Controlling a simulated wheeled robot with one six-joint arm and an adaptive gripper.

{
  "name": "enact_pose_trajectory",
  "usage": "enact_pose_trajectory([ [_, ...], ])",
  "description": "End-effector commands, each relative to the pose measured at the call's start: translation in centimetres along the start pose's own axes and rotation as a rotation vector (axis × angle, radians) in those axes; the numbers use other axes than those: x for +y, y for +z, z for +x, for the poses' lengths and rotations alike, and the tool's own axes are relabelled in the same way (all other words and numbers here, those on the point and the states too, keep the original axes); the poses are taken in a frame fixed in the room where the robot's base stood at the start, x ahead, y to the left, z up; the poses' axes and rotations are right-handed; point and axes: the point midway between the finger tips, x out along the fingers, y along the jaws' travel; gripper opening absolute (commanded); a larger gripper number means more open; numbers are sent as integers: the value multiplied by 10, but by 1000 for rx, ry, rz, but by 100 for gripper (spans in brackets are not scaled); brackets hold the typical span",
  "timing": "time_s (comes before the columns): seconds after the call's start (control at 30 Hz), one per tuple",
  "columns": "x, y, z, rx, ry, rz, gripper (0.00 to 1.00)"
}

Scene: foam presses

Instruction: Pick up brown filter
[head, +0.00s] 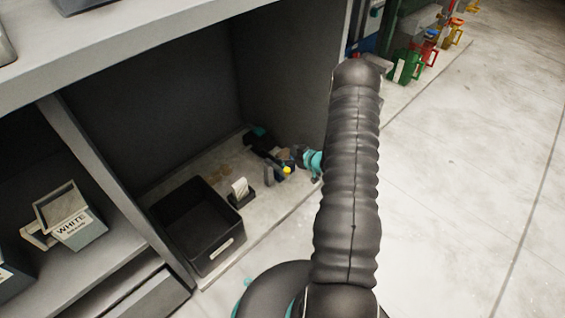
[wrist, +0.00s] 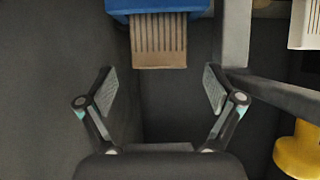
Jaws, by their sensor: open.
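The brown filter (wrist: 158,40) shows at the top middle of the wrist view as a slatted brown block. It meets the underside of a blue housing (wrist: 158,6). My gripper (wrist: 160,88) is open and empty, its two fingers spread wide. The filter lies beyond the fingertips, roughly centred between them, and no finger touches it. In the head view my arm reaches into the lower cubby of the grey shelf, and I cannot clearly make out the filter there.
In the head view a black bin (head: 197,222) and a small white-labelled item (head: 240,192) stand on the cubby floor. A container labelled WHITE (head: 70,215) sits on the left shelf. In the wrist view a grey bar (wrist: 235,35) and a yellow object (wrist: 300,152) lie right.

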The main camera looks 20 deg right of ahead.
Motion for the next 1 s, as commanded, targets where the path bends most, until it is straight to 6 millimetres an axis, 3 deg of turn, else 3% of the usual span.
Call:
enact_pose_trajectory([
  [0.2,0,-1,30,-1,-2,-1,92],
  [0.53,1,-2,36,-1,0,1,92],
  [0.9,1,-2,36,0,-1,0,5],
  [1.0,1,-2,36,0,-1,0,5],
])
